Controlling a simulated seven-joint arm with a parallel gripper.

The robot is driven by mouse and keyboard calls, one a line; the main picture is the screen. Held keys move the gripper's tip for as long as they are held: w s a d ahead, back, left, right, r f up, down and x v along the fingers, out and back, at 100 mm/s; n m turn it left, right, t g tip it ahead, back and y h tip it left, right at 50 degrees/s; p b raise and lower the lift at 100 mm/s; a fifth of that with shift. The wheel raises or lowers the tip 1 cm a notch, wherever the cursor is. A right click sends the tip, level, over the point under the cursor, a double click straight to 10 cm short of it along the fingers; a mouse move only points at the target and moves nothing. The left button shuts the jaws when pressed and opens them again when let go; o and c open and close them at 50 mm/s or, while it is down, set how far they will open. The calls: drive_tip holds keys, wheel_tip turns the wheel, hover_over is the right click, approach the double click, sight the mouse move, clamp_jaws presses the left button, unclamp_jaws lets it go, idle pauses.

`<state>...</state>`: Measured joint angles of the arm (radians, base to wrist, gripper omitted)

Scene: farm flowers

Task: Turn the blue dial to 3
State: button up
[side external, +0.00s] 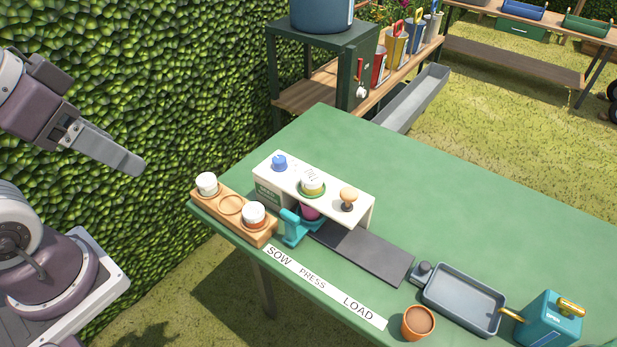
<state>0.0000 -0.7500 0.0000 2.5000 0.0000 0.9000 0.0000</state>
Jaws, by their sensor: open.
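A small blue dial (279,162) sits on the top left of a white box-shaped machine (264,178) on the green table. Any numbers around the dial are too small to read. Next to it on the same top are a white and green-yellow round piece (312,187) with printed marks by it, and a tan knob (348,198). My gripper (138,168) is at the left, in the air in front of the hedge, well apart from the dial. It is open and nothing shows in it; its fingers overlap in this view.
A wooden tray (203,206) with white-topped jars stands left of the machine. A teal piece (293,229), dark strip (365,254), grey tray (460,295), orange pot (418,323) and teal box (548,322) line the front. The table's far side (450,190) is clear.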

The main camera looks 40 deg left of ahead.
idle(0.4)
drive_tip(key=shift+w, duration=0.1)
drive_tip(key=shift+c, duration=1.1)
drive_tip(key=n+g, duration=0.5)
drive_tip(key=n, duration=0.3)
hover_over(279, 158)
drive_tip(key=s, duration=0.1)
wheel_tip(279, 158, down, 14)
drive_tip(key=shift+n+g, duration=0.3)
drive_tip(key=shift+n, duration=0.2)
drive_tip(key=f, duration=0.5)
drive_tip(key=w+f, duration=0.1)
drive_tip(key=f, duration=0.2)
drive_tip(key=shift+f, duration=0.65)
drive_tip(key=shift+c, duration=0.4)
